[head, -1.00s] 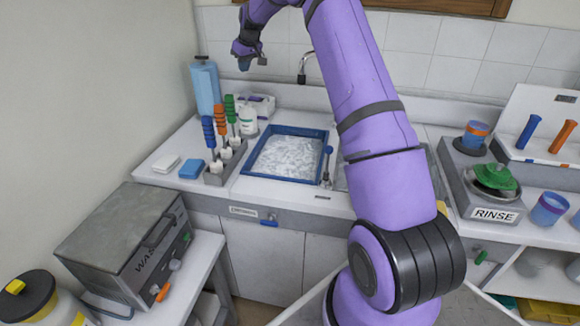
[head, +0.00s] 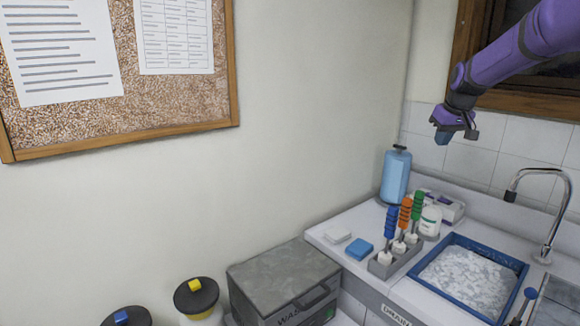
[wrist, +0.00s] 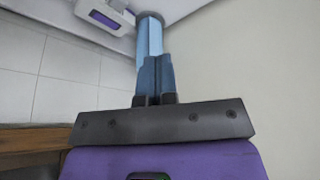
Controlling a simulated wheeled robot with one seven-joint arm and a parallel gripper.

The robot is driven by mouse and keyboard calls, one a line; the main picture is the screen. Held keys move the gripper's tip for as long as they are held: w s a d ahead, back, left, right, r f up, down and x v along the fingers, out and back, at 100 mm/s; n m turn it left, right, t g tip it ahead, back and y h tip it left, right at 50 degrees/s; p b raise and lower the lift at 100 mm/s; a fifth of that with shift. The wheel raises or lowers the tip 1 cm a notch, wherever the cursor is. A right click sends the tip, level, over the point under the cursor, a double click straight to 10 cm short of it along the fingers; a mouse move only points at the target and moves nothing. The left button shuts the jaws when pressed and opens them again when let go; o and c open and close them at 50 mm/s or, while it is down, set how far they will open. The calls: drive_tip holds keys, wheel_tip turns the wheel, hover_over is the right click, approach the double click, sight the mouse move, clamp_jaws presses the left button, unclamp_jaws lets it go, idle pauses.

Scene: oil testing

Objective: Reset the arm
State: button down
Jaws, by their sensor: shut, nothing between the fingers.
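My purple arm reaches in from the upper right of the head view. My gripper (head: 442,137) hangs in the air above the back of the counter, to the right of and higher than the blue bottle. In the wrist view the blue fingers of my gripper (wrist: 154,66) are together with nothing between them. Behind them in that view is the light blue bottle (wrist: 150,35), apart from the fingers as far as I can tell.
The blue bottle (head: 396,176), a rack of coloured-handled brushes (head: 392,258), a blue tray of white foam (head: 468,278) and a tap (head: 540,215) stand on the counter. A grey box (head: 283,278) and lidded containers (head: 196,297) are lower left. A corkboard (head: 180,95) hangs on the wall.

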drive_tip(key=s+a+r, duration=0.2)
drive_tip(key=s+a, duration=0.1)
drive_tip(key=s, duration=0.5)
drive_tip(key=s+a+r, duration=0.3)
drive_tip(key=s, duration=0.5)
drive_tip(key=s+a+r, duration=0.2)
drive_tip(key=s+a, duration=0.2)
drive_tip(key=s, duration=0.4)
drive_tip(key=s+a+f, duration=0.1)
drive_tip(key=s+f, duration=0.2)
drive_tip(key=s, duration=0.8)
drive_tip(key=s+a+f+m, duration=0.1)
drive_tip(key=s+f, duration=0.2)
drive_tip(key=s, duration=0.8)
drive_tip(key=shift+a+f+t, duration=0.3)
drive_tip(key=shift+f, duration=0.05)
